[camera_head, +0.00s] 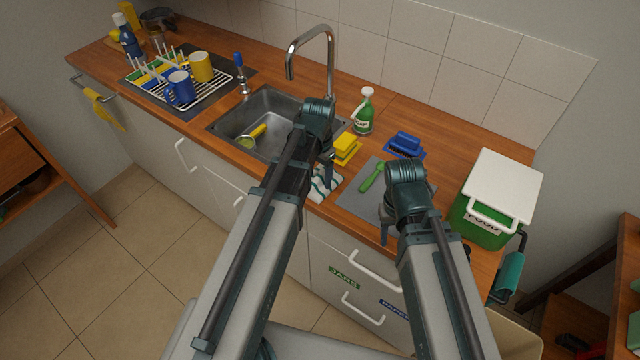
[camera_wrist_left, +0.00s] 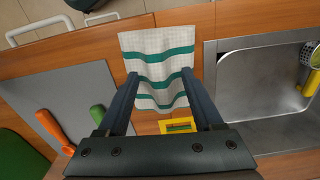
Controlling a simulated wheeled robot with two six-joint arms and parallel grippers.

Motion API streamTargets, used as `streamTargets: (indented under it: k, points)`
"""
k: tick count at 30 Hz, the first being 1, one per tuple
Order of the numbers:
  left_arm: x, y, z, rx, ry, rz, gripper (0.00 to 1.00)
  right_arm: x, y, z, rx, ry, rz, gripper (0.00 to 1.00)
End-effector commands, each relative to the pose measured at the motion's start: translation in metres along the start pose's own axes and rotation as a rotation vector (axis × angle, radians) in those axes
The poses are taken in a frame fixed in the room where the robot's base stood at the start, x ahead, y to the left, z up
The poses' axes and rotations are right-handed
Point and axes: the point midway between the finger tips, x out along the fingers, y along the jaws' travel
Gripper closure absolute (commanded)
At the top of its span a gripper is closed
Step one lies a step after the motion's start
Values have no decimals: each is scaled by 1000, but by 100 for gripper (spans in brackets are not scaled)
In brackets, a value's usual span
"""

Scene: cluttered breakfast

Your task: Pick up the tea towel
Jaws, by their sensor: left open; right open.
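The tea towel (camera_head: 324,188), white with green stripes, lies rumpled at the counter's front edge, between the sink and a grey mat. In the left wrist view the tea towel (camera_wrist_left: 156,45) spreads out ahead of my fingers. My left gripper (camera_head: 326,176) is over it, open; in the left wrist view its fingertips (camera_wrist_left: 160,74) are apart, one at each side of the towel. I cannot tell whether they touch it. My left arm hides part of the towel in the head view. My right gripper (camera_head: 388,232) is open and empty near the grey mat's front.
The sink (camera_head: 262,108) is left of the towel, with a tall tap (camera_head: 331,62) behind. The grey mat (camera_head: 352,203) holds a green-handled tool (camera_head: 372,178). A green bin (camera_head: 482,225) stands at right.

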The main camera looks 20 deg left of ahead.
Motion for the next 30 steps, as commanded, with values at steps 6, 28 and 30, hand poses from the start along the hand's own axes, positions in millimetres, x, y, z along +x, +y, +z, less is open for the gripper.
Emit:
streamTargets:
  k: [6,28,30]
  points:
    - [-1,0,0,0,0,0,52,-1,0,0,0,0,0,50]
    - [-4,0,0,0,0,0,100,-4,0,0,0,0,0,50]
    - [-8,0,0,0,0,0,100,-8,1,0,0,0,0,50]
